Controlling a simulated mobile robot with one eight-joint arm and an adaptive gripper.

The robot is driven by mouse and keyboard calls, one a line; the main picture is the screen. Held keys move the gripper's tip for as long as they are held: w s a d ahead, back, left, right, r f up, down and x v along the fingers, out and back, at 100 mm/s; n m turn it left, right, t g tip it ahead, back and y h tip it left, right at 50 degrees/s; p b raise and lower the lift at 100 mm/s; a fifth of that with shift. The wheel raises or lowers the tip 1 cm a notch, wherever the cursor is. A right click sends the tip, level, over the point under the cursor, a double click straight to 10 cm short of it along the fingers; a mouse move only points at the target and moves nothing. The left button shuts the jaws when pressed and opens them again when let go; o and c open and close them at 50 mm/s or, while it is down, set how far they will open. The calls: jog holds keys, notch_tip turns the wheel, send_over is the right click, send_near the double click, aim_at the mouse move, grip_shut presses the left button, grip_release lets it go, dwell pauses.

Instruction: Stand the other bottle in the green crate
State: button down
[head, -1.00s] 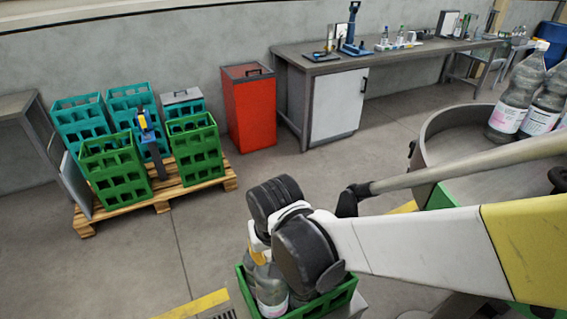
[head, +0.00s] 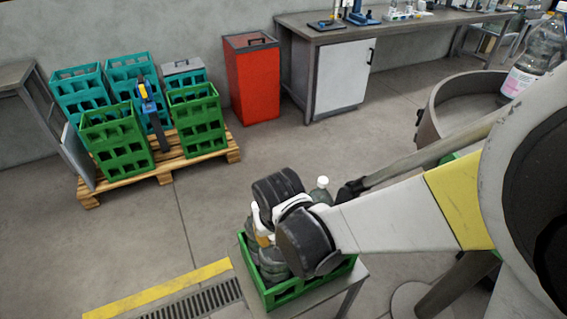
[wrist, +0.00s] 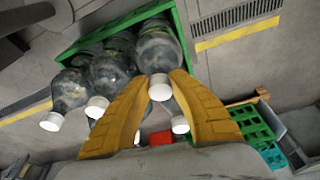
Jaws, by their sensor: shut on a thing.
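The green crate (head: 318,289) stands on a small grey stand, with clear bottles in it. My gripper (wrist: 160,82) is shut on the neck of a clear bottle (wrist: 158,48), just below its white cap. The held bottle is among the other bottles at the crate; its base is hidden, so I cannot tell whether it rests on the crate floor. Other white-capped bottles (wrist: 108,72) stand close beside it. In the head view my wrist covers most of the gripper; a white-capped bottle (head: 322,188) shows behind it.
A round grey-rimmed table (head: 432,108) at right carries a large bottle (head: 535,55). A pallet (head: 165,178) holds green and teal crates. A red cabinet (head: 250,85) and a workbench (head: 310,35) stand at the wall. The floor between is clear.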

jog(key=c, duration=1.3)
grip_release()
jog(key=shift+o, duration=0.2)
jog(key=p+v, duration=0.5)
jog(key=v, duration=0.7)
jog(key=s+d+r+m+t, duration=0.1)
jog(key=d+r, duration=0.3)
jog(key=d, duration=0.8)
jog(key=s+d+r+m+t+h, duration=0.1)
jog(key=d+r+m+t, duration=0.2)
jog(key=d, duration=0.9)
notch_tip(320, 180, up, 3)
jog(key=shift+s+d+f, duration=0.2)
jog(key=shift+d, duration=0.1)
jog(key=shift+f, duration=0.1)
